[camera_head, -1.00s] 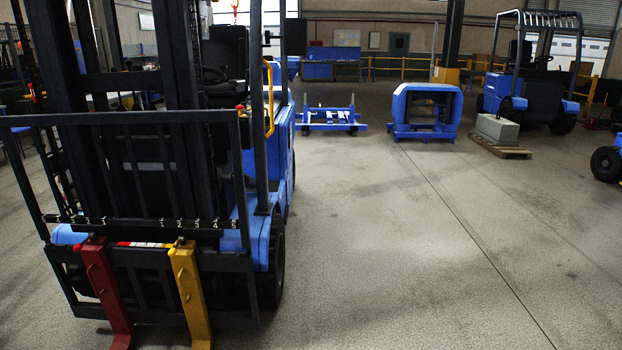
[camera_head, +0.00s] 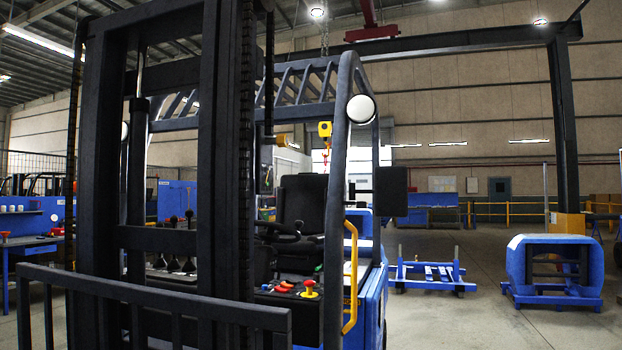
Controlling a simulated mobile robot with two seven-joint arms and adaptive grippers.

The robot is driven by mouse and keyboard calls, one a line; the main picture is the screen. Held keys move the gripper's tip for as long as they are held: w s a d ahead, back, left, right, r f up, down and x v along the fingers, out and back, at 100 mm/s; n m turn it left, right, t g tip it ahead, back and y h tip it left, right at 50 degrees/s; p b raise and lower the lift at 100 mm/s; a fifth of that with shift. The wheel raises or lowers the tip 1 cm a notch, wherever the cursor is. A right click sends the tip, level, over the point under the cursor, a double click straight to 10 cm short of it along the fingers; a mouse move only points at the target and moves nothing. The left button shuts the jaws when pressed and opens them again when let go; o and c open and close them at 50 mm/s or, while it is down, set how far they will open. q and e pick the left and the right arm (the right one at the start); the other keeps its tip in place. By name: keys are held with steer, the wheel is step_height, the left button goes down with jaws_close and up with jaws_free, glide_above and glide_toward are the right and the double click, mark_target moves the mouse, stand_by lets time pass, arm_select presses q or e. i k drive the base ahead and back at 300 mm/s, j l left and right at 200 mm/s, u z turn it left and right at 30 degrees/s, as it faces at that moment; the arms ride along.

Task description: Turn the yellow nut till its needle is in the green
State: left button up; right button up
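I see no yellow nut, no needle and no green zone that I can make out in the head view. A blue forklift (camera_head: 369,292) with a dark mast (camera_head: 222,130) stands close in front of me, filling the left and middle. Its seat (camera_head: 303,205) and a panel with red knobs and a small yellow-and-red knob (camera_head: 309,288) show behind the mast. A yellow grab handle (camera_head: 351,275) runs down its right side. Neither of my grippers is in view.
A low blue trolley frame (camera_head: 431,271) and a blue rounded housing (camera_head: 553,268) stand on the floor at right. A blue workbench (camera_head: 38,241) is at far left. A gantry post (camera_head: 565,130) rises at right.

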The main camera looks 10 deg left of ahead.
mark_target(282, 140)
steer(key=i+u, duration=0.4)
steer(key=i+l+u, duration=0.25)
steer(key=i+u, duration=0.15)
steer(key=i, duration=0.2)
